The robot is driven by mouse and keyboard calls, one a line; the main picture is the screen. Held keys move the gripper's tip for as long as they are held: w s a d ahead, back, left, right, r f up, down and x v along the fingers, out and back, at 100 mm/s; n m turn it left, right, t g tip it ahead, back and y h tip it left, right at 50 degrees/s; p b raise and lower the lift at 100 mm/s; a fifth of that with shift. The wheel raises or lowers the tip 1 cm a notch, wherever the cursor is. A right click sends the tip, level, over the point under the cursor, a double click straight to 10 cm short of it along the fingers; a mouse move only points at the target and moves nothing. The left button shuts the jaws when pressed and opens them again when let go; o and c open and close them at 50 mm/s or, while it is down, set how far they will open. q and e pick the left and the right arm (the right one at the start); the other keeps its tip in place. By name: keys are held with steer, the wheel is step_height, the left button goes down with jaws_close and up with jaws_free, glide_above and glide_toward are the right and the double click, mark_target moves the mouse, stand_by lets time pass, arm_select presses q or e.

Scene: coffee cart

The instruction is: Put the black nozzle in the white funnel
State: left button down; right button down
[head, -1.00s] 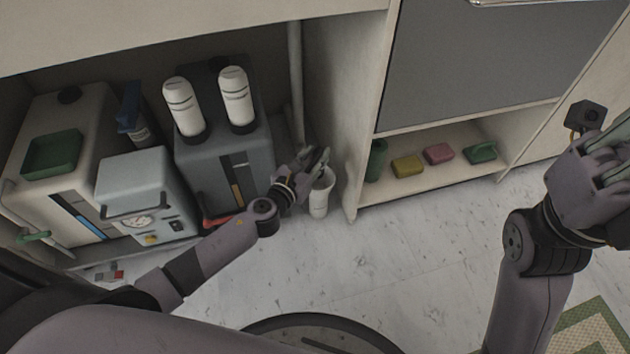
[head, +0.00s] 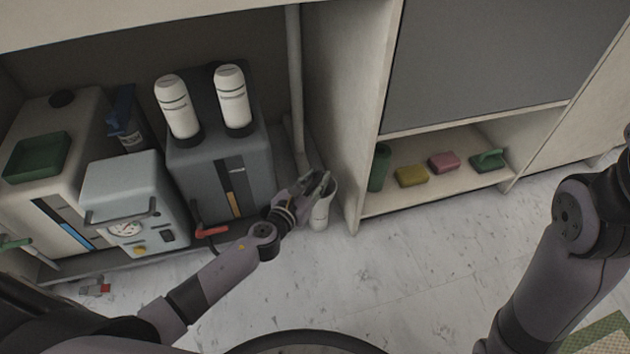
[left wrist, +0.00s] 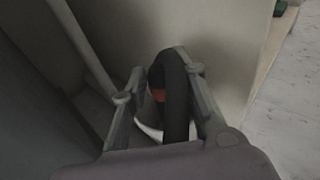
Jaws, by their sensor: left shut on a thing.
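My left gripper (head: 318,182) is shut on the black nozzle (left wrist: 173,90), a curved black tube with an orange-red band, which shows best between the fingers in the left wrist view. The white funnel (head: 320,213) stands upright on the floor beside the cabinet's side panel. My left gripper is at the funnel's upper left rim and hides part of its mouth. A bit of the white funnel (left wrist: 147,131) shows behind the nozzle in the left wrist view. I cannot tell whether the nozzle's end is inside the funnel. My right gripper is outside the head view.
A dark grey machine (head: 200,185) with two white canisters stands left of the funnel, with a red lever (head: 212,232) low in front. A pale grey box with a gauge (head: 125,190) stands further left. A vertical pipe (head: 295,80) runs close behind.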

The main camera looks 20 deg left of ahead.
arm_select(q)
steer(key=shift+f, duration=0.15)
steer(key=c, duration=1.3)
jaws_free()
steer(key=shift+r, duration=0.3)
steer(key=v, duration=1.2)
steer(key=shift+p, duration=0.35)
steer(key=shift+w, duration=0.1)
